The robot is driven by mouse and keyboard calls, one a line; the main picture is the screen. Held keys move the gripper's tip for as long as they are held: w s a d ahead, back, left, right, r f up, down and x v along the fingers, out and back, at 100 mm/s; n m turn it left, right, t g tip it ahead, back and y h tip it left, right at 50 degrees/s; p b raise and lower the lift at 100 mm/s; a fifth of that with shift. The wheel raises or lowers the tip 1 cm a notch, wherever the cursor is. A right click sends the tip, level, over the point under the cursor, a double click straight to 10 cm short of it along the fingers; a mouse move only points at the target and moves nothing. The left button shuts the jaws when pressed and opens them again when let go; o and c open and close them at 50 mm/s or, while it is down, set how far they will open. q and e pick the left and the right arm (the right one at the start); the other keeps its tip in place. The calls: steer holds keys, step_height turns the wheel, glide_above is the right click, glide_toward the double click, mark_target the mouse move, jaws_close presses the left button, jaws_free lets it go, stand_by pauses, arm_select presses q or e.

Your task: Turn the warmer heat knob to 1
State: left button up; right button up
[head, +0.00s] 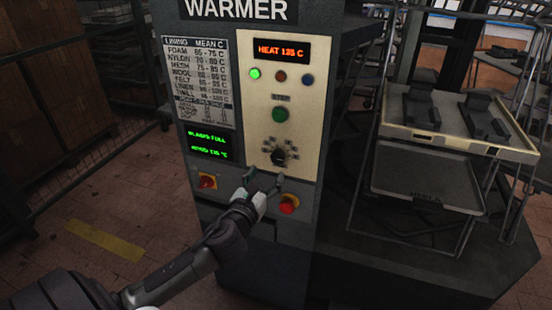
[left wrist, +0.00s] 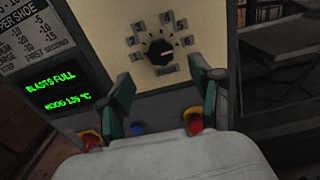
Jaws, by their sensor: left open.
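The warmer's heat knob (head: 279,155) is a black round dial low on the cream panel, ringed by small number plates. It also shows in the left wrist view (left wrist: 160,52). A pale mark shows on its face, but I cannot tell surely which number it points at. My left gripper (head: 265,180) is open and empty, just below the knob in the head view. In the left wrist view its two fingers (left wrist: 170,85) are spread, with the knob above and between the tips, apart from them. The heat display (head: 281,50) reads HEAT 135 C. My right gripper is not in view.
Above the knob are a green button (head: 280,114) and several small lamps. A red switch on yellow (head: 207,181) and a red button (head: 289,204) sit near my gripper. A green-text screen (head: 210,146) is at left. A rack with trays (head: 460,140) stands at right.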

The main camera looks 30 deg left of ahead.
mark_target(277, 159)
arm_select(q)
steer(key=x, duration=0.8)
steer(key=shift+d, duration=0.15)
steer(key=shift+s, duration=0.1)
steer(key=shift+c, duration=0.2)
steer(key=c, duration=1.1)
